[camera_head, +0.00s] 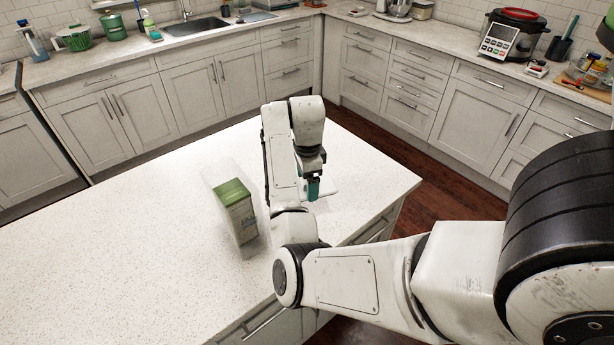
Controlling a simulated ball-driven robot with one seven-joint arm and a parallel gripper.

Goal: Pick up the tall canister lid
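A tall, clear, see-through container (212,177) stands on the white island, with a green-and-white box (236,208) showing in or behind it. My gripper (313,188) points down over the island, to the right of the box and apart from it. A teal piece shows at its tip; I cannot tell whether it is the fingers or a held object. A flat, pale thing (328,190) lies on the counter beside the tip, partly hidden; it may be the canister lid, but I cannot tell for sure.
The island top (120,240) is clear to the left. Its right edge is close to my gripper. Dark wood floor (440,180) lies between.

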